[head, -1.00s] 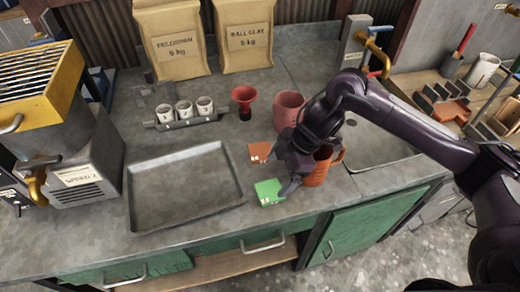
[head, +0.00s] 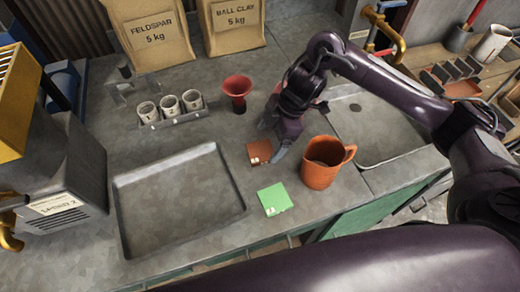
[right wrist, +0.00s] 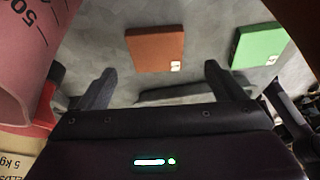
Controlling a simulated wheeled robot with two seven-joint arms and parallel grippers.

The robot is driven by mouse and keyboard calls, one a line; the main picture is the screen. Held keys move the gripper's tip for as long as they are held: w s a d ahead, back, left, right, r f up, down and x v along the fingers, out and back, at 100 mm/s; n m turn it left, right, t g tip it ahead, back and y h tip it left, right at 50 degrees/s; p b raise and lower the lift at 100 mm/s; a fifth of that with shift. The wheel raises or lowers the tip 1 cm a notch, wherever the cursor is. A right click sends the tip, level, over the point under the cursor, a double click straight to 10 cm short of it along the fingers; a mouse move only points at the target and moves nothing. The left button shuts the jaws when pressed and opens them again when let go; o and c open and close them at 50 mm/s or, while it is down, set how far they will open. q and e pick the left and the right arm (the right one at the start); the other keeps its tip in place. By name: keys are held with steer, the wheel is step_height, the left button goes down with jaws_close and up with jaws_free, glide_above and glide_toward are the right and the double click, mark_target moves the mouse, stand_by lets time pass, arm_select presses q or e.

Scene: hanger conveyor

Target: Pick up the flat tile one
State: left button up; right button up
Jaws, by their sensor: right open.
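Two thin square tiles lie flat on the grey counter. The red-brown tile (head: 259,151) is the farther one, with a small pale label; it also shows in the right wrist view (right wrist: 155,48). The green tile (head: 274,199) lies nearer the front edge and is also in the right wrist view (right wrist: 264,46). My right gripper (head: 272,140) is open and empty, close beside the red-brown tile. In the right wrist view its fingers (right wrist: 160,76) are apart, with the red-brown tile beyond the gap. Contact cannot be told. My left gripper is not in view.
An orange mug (head: 322,164) stands just right of the tiles. A pink measuring jug (right wrist: 28,52) is close to the right gripper. A red funnel (head: 237,87), small cups in a rack (head: 180,118) and an empty metal tray (head: 124,212) stand left. A sink (head: 372,120) is right.

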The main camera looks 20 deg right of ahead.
mark_target(261, 151)
steer(key=x, duration=0.4)
steer(key=shift+w+d+p, duration=0.2)
steer(key=shift+p, duration=0.15)
steer(key=shift+f, duration=0.3)
steer(key=shift+a, duration=0.1)
steer(key=c, duration=0.8)
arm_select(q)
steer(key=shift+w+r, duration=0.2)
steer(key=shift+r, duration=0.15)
arm_select(e)
steer(key=c, duration=0.3)
steer(key=shift+r, duration=0.1)
steer(key=shift+c, duration=0.2)
